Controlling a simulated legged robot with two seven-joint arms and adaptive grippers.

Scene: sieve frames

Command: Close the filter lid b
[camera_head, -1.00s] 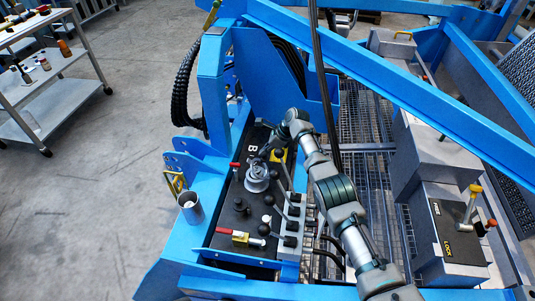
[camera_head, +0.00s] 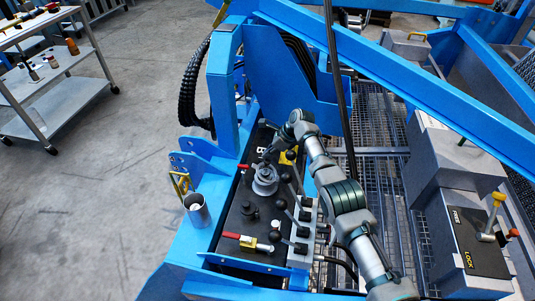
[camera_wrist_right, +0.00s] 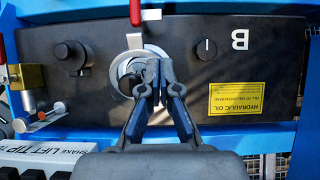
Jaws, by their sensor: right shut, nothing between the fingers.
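The filter lid b appears to be the round silver-grey cap (camera_head: 264,183) on the black tank top beside the letter B. In the right wrist view, a pale metal ring (camera_wrist_right: 119,72) shows there, with a flat metal tab at its edge. My right gripper (camera_head: 266,159) is directly over the cap, its fingers shut and empty. In the wrist view the gripper (camera_wrist_right: 148,66) covers much of the ring, so I cannot tell whether the fingertips touch it or how far the lid is closed. My left gripper is not in view.
Several black-knobbed levers (camera_head: 303,216) stand close to the right of the cap. A red-handled valve (camera_head: 246,241) lies in front. A metal cup (camera_head: 197,212) is on the blue frame at left. A blue beam (camera_head: 400,85) crosses above my right arm.

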